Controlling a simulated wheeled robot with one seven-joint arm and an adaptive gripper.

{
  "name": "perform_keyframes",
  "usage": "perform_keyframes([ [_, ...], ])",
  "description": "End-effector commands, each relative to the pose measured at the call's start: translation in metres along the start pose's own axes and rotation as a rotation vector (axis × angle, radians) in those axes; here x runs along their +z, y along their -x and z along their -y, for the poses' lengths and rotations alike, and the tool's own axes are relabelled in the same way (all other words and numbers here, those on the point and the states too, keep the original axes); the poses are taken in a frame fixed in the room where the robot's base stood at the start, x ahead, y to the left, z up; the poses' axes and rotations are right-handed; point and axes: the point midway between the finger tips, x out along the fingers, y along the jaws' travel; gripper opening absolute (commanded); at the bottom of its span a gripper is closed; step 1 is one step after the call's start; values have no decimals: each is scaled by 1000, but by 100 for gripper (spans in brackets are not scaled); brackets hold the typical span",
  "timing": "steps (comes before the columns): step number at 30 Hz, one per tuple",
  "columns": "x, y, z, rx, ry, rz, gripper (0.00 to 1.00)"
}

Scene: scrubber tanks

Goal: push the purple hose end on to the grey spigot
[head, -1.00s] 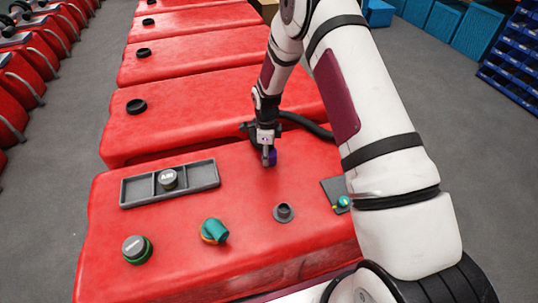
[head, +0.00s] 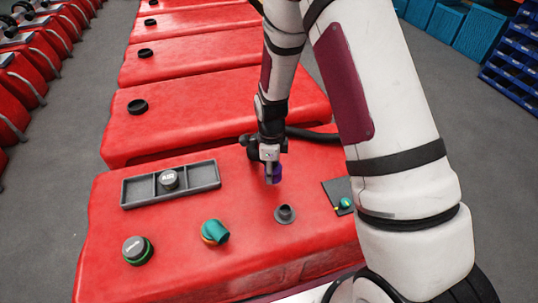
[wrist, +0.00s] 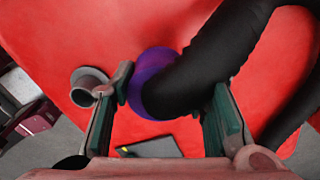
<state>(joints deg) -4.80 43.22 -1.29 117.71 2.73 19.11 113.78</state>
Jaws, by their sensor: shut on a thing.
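The purple hose end (head: 277,174) is held in my gripper (head: 271,172) above the red tank top. In the wrist view the purple hose end (wrist: 150,82) sits between the fingers of my gripper (wrist: 160,110), with the black hose (wrist: 215,60) running up and right from it. The grey spigot (head: 285,214) stands upright on the red tank, nearer the camera than the hose end. The spigot also shows in the wrist view (wrist: 88,84), left of the hose end and apart from it. The spigot's opening is uncovered.
A grey tray (head: 196,184) holds a cap marked AIR (head: 168,180). A teal elbow fitting (head: 215,231) and a grey cap with a green ring (head: 137,250) are at left. A dark plate (head: 338,195) with a small teal-and-yellow part lies right of the spigot.

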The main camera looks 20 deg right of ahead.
Motion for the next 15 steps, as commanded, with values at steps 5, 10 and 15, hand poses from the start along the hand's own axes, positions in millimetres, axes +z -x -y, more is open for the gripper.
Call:
perform_keyframes([
  [5,-6,4,-36,1,2,-1,14],
  [10,-9,5,-54,1,1,-1,14],
  [15,-11,16,-60,-2,0,0,14],
])
